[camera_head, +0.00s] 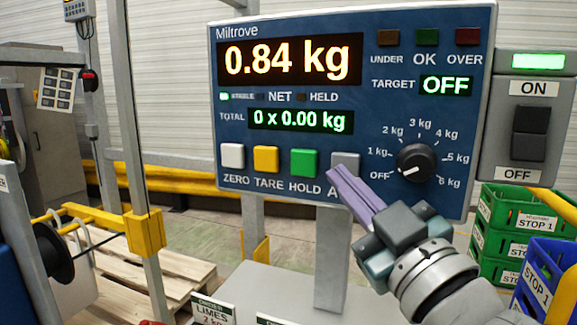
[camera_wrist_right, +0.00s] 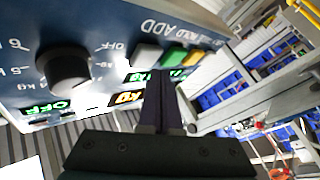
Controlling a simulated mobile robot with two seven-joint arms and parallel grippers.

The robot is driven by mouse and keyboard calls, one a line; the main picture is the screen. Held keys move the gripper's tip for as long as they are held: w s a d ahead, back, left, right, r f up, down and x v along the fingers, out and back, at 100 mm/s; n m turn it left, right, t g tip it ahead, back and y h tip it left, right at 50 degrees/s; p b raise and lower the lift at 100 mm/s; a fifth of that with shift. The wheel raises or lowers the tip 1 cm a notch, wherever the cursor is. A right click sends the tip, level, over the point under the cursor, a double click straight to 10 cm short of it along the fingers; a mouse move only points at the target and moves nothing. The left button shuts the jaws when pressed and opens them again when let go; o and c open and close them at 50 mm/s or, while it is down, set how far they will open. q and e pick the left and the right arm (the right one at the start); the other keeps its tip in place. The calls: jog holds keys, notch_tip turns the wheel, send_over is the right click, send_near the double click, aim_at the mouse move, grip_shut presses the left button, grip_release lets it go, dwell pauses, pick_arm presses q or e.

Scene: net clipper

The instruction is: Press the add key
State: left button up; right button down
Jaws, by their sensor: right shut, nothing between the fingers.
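The blue Miltrove weighing panel (camera_head: 290,185) faces me, with a row of white, yellow, green and grey keys. The grey add key (camera_head: 346,160) is at the right end of the row, its label partly hidden by my right gripper. My right gripper (camera_head: 335,173) is shut and empty, its purple fingertips just below and in front of that key. In the right wrist view the panel is upside down; the add key (camera_wrist_right: 148,54) shows beyond the fingertips (camera_wrist_right: 163,73). I cannot tell whether they touch it. My left gripper is not in view.
The display reads 0.84 kg, total 0 x 0.00 kg, target OFF. A black knob (camera_head: 417,162) sits right of the keys, and an ON/OFF switch box (camera_head: 530,120) beside the panel. Green crates (camera_head: 510,225) and a blue crate (camera_head: 540,280) stand lower right.

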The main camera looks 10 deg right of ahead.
jog(key=shift+w, duration=0.1)
dwell(0.4)
jog(key=shift+w+d, duration=0.25)
jog(key=shift+w+d, duration=0.2)
jog(key=shift+w, duration=0.15)
dwell(0.7)
jog(key=shift+s+a, duration=0.1)
jog(key=shift+s, duration=0.05)
jog(key=shift+s+a, duration=0.35)
jog(key=shift+s, duration=0.2)
